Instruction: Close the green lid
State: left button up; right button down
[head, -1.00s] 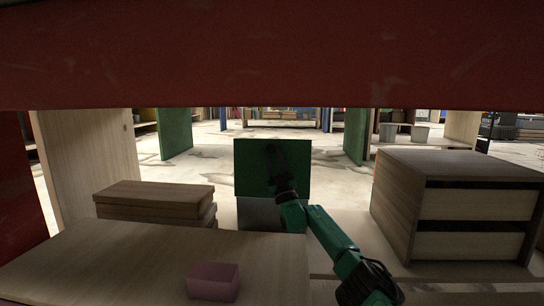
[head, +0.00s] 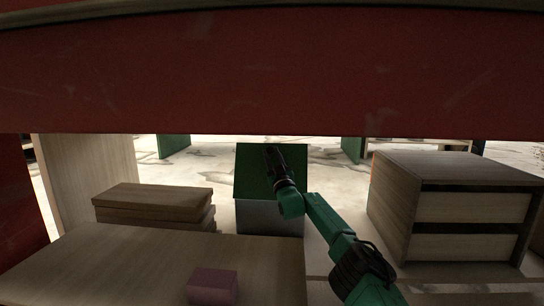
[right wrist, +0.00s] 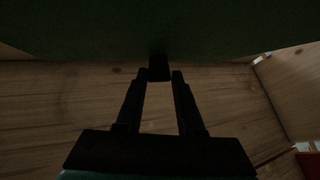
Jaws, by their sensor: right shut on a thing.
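The green lid (head: 248,180) stands tilted up, not flat, over a grey box (head: 270,217) in the middle of the head view. My right gripper (head: 271,152) is in front of the lid in that view, near its upper part. In the right wrist view the fingers (right wrist: 159,76) are shut on a small dark piece, seemingly a handle, at the edge of the green lid (right wrist: 90,30). The inside of the box is hidden. My left gripper is not in view.
A red beam (head: 270,80) crosses the top of the head view. Stacked wooden boards (head: 150,198) lie left of the box, and a wooden drawer unit (head: 450,205) stands right. A pink block (head: 212,286) rests on the wooden top (head: 110,265) in front.

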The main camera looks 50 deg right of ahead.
jog(key=c, duration=0.5)
grip_release()
jog(key=shift+d, duration=0.1)
jog(key=shift+s+f+p, duration=0.1)
jog(key=shift+s+p, duration=0.1)
jog(key=shift+p, duration=0.2)
jog(key=s+a+p, duration=0.2)
jog(key=s, duration=0.1)
jog(key=s+a+p, duration=0.2)
jog(key=s+p, duration=0.1)
jog(key=s, duration=0.1)
jog(key=s+a+p, duration=0.2)
jog(key=s+p, duration=0.1)
jog(key=s, duration=0.1)
jog(key=shift+a+f, duration=0.2)
